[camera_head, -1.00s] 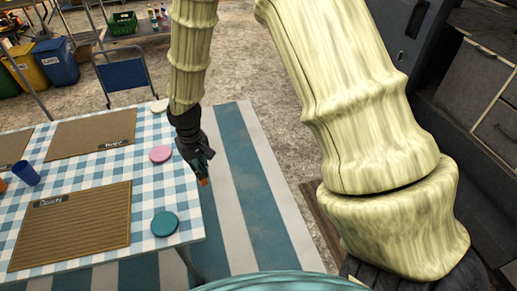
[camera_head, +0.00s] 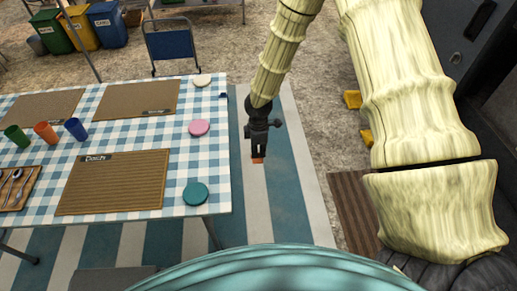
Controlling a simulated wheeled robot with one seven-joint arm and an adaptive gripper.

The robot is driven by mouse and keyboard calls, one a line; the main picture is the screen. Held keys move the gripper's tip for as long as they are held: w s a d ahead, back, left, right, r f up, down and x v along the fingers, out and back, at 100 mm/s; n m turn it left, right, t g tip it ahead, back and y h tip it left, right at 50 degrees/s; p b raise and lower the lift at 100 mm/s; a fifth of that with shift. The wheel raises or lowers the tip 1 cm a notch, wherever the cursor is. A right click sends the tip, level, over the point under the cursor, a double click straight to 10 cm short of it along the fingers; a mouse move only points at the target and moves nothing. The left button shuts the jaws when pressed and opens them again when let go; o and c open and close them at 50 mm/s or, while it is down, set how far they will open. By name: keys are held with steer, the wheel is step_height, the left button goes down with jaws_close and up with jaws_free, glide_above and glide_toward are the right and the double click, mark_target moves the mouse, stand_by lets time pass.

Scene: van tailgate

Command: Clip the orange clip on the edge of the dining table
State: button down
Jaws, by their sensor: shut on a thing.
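The orange clip (camera_head: 257,160) shows as a small orange patch at the tips of my gripper (camera_head: 258,152). My gripper points down and is shut on the clip, to the right of the dining table's right edge and apart from it in the picture. The dining table (camera_head: 110,139) has a blue and white checked cloth and fills the left of the view. A small dark thing (camera_head: 223,95) sits at the table's right edge near the far corner; it is too small to tell what it is. The clip's jaws are mostly hidden.
Pink (camera_head: 199,128), teal (camera_head: 195,193) and white (camera_head: 202,80) discs lie near the table's right edge. Brown placemats (camera_head: 115,190) and several cups (camera_head: 75,129) are further left. A blue chair (camera_head: 172,45) stands behind. Striped rug (camera_head: 285,190) lies clear right of the table.

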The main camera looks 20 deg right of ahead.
mark_target(227, 164)
steer(key=w+a+f+b, duration=0.2)
steer(key=a+b, duration=0.1)
steer(key=a, duration=0.4)
steer(key=shift+w+a+f, duration=0.15)
steer(key=shift+a+f, duration=0.2)
steer(key=shift+f, duration=0.05)
stand_by(0.9)
steer(key=shift+w+a+p, duration=0.2)
steer(key=shift+w+a, duration=0.1)
steer(key=shift+a, duration=0.75)
steer(key=shift+w+a+p, duration=0.15)
steer(key=shift+w+a, duration=0.1)
steer(key=shift+a, duration=0.8)
stand_by(1.7)
stand_by(0.4)
steer(key=c, duration=1.5)
jaws_free()
step_height(227, 164, up, 12)
